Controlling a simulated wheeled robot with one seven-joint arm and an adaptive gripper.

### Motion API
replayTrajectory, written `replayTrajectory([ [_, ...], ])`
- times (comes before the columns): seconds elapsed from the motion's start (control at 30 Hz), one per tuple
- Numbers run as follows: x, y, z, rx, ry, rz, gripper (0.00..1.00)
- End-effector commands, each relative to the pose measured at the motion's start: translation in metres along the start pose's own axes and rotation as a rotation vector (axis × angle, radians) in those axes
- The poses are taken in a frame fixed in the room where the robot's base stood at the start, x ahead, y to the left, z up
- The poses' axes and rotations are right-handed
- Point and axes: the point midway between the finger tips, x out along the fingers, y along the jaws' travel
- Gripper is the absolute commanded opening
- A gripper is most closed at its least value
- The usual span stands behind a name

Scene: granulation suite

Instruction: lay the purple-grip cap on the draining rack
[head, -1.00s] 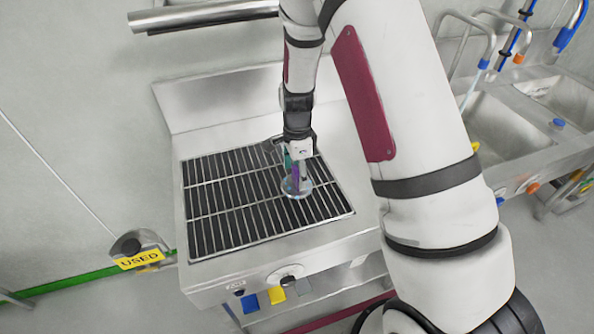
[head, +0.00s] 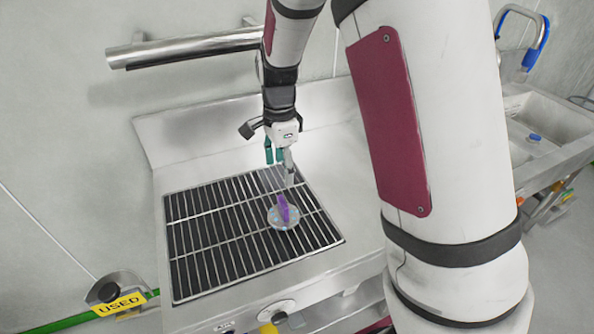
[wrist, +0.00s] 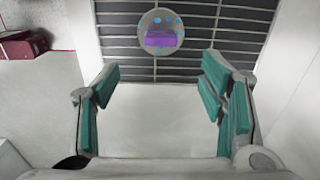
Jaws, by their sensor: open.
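The purple-grip cap (head: 284,214) is a round, pale disc with blue spots and a purple grip on top. It lies on the bars of the draining rack (head: 204,232), grip up, right of the rack's middle. In the wrist view the cap (wrist: 160,32) rests on the dark rack (wrist: 225,30), beyond the fingertips. My gripper (head: 280,164) is open and empty, above and behind the cap, apart from it. In the wrist view the teal finger pads of my gripper (wrist: 160,85) stand wide apart with nothing between them.
The rack sits in a steel counter (head: 330,262) with a raised back panel. A steel rail (head: 190,47) runs along the wall behind. A yellow USED tag (head: 119,304) is at the lower left. A sink (head: 550,130) lies to the right, beyond my arm.

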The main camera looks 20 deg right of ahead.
Motion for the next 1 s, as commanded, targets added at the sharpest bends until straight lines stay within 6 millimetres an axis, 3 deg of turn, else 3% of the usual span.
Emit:
replayTrajectory([
  [0.17, -0.052, 0.022, 0.003, -0.189, -0.027, -0.073, 0.65],
  [0.3, -0.100, 0.054, 0.006, -0.424, -0.027, -0.153, 0.65],
  [0.5, -0.153, 0.108, 0.008, -0.762, 0.030, -0.261, 0.65],
  [0.73, -0.189, 0.175, 0.009, -1.143, 0.176, -0.353, 0.65],
  [0.9, -0.199, 0.215, 0.008, -1.367, 0.301, -0.375, 0.65],
  [1.0, -0.200, 0.229, 0.007, -1.450, 0.354, -0.374, 0.65],
])
